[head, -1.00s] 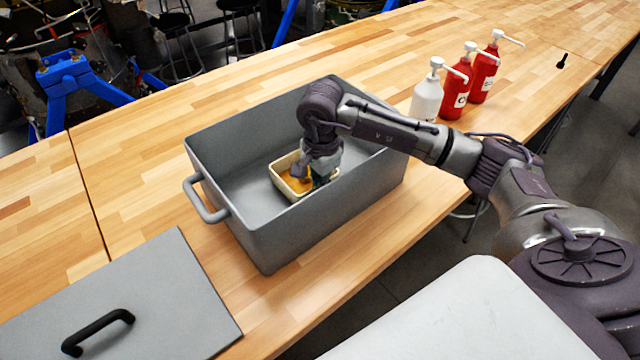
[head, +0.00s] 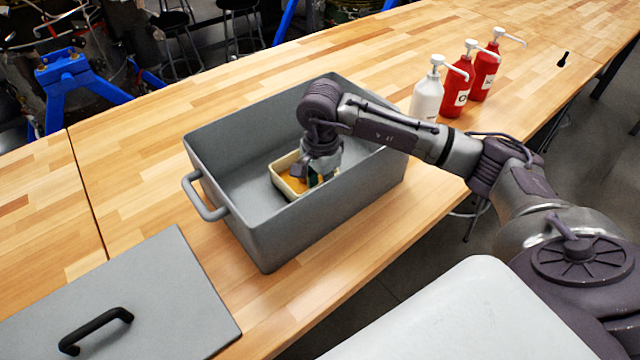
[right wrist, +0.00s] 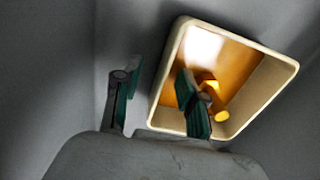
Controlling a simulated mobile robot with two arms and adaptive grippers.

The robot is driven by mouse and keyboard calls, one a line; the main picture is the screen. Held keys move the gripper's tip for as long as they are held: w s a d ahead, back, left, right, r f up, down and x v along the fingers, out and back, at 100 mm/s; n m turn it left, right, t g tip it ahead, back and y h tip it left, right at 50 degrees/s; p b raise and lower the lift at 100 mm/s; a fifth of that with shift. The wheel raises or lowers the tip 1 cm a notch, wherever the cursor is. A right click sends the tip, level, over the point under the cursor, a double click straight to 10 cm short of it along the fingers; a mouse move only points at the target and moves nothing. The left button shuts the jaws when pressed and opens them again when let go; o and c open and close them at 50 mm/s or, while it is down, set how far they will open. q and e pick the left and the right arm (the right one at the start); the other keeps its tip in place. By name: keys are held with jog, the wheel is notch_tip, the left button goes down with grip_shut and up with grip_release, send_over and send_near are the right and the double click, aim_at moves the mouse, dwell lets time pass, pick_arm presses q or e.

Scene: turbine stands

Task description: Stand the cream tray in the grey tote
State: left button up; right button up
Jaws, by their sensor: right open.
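The cream tray (head: 281,182) is inside the grey tote (head: 312,222), low down near its right part, with an orange-brown inside. In the right wrist view the cream tray (right wrist: 262,50) shows its rim and open inside, facing up toward the camera. My right gripper (right wrist: 158,95) is open. One finger is outside the tray's rim and the other is over its inside, with the near wall between them. In the head view my right gripper (head: 312,180) reaches down into the tote and hides part of the tray. My left gripper is out of view.
A grey lid (head: 150,290) with a black handle lies on the bench left of the tote. A white pump bottle (head: 427,97) and two red pump bottles (head: 456,92) stand at the back right. The bench behind the tote is clear.

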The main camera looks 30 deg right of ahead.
jog(key=shift+r, duration=0.15)
notch_tip(320, 180, up, 7)
jog(key=p, duration=0.3)
dwell(0.6)
jog(key=shift+p, duration=0.3)
